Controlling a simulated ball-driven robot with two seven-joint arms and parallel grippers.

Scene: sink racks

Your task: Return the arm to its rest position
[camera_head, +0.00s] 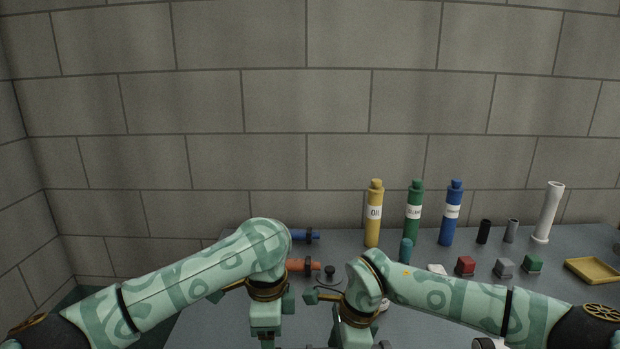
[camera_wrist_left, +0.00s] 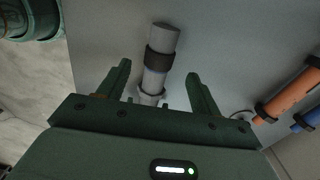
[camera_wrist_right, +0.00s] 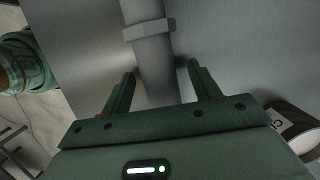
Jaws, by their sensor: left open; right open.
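My left arm (camera_head: 190,282) comes in from the left in the head view, bent down over the table. My left gripper (camera_wrist_left: 159,70) is open and empty in the left wrist view. A grey cylinder with a black band (camera_wrist_left: 161,45) lies beyond and between its fingertips. My right arm (camera_head: 450,300) comes in from the right and also bends down over the table. My right gripper (camera_wrist_right: 161,68) is open. A grey pipe with a collar (camera_wrist_right: 150,30) shows between and beyond its fingers; I cannot tell whether they touch it.
Yellow (camera_head: 373,215), green (camera_head: 413,215) and blue (camera_head: 451,215) bottles stand at the back. A white tube (camera_head: 549,215), small coloured blocks (camera_head: 465,266) and a yellow tray (camera_head: 592,270) are to the right. Orange (camera_head: 302,265) and blue (camera_head: 305,235) cylinders lie near my left arm. A wall closes the back.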

